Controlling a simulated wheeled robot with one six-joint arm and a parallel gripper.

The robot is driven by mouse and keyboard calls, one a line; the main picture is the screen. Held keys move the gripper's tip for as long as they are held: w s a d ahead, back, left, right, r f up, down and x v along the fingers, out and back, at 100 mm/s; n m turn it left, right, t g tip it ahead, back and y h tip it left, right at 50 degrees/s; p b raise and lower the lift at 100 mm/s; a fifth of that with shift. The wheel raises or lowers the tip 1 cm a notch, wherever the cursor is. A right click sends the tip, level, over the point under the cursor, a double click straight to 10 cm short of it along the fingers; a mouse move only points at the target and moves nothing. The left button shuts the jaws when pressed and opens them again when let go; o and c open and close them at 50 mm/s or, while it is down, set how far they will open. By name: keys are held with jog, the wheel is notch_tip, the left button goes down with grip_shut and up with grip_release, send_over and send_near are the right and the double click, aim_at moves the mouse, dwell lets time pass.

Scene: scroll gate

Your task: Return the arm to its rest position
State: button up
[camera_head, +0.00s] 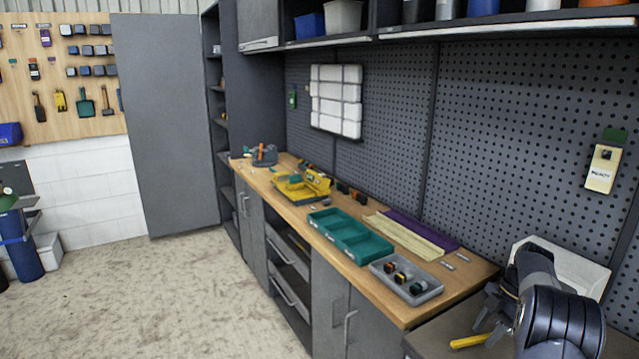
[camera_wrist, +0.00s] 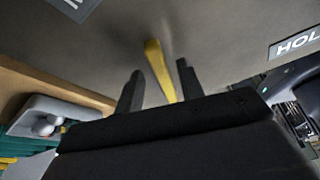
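My arm (camera_head: 560,322) is at the lower right of the head view, bent over a low grey surface (camera_head: 432,345) at the near end of the workbench. My gripper (camera_head: 487,322) points down toward that surface. In the wrist view its two dark fingers (camera_wrist: 158,72) stand apart, with a clear gap on each side of a yellow strip-like piece (camera_wrist: 154,58). The yellow piece also shows in the head view (camera_head: 468,341), on the grey surface beside the gripper. No grip on it shows. The dark gripper body hides the lower middle of the wrist view.
The wooden workbench (camera_head: 408,312) holds a grey tray (camera_head: 432,292) with small parts, green bins (camera_head: 352,238), wooden strips (camera_head: 405,240) and a yellow machine (camera_head: 303,185). A pegboard wall (camera_head: 520,130) rises behind, with a shelf above. A whitish panel (camera_head: 575,265) stands behind my arm. The floor (camera_head: 190,300) is clear.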

jog(key=shift+r, duration=0.1)
jog(key=s+p+v, duration=0.1)
jog(key=p+v, duration=0.1)
jog(key=v, duration=0.8)
jog(key=x, duration=0.3)
jog(key=b+x, duration=0.1)
jog(key=x, duration=0.2)
jog(key=w+b+x, duration=0.1)
jog(key=x, duration=0.3)
jog(key=shift+s+f+b, duration=0.2)
jog(key=shift+f+b, duration=0.1)
jog(key=shift+b, duration=0.15)
jog(key=shift+s+d+r+m+t+b, duration=0.15)
jog(key=shift+s+m+t+b, duration=0.25)
jog(key=shift+m, duration=0.4)
jog(key=shift+r, duration=0.1)
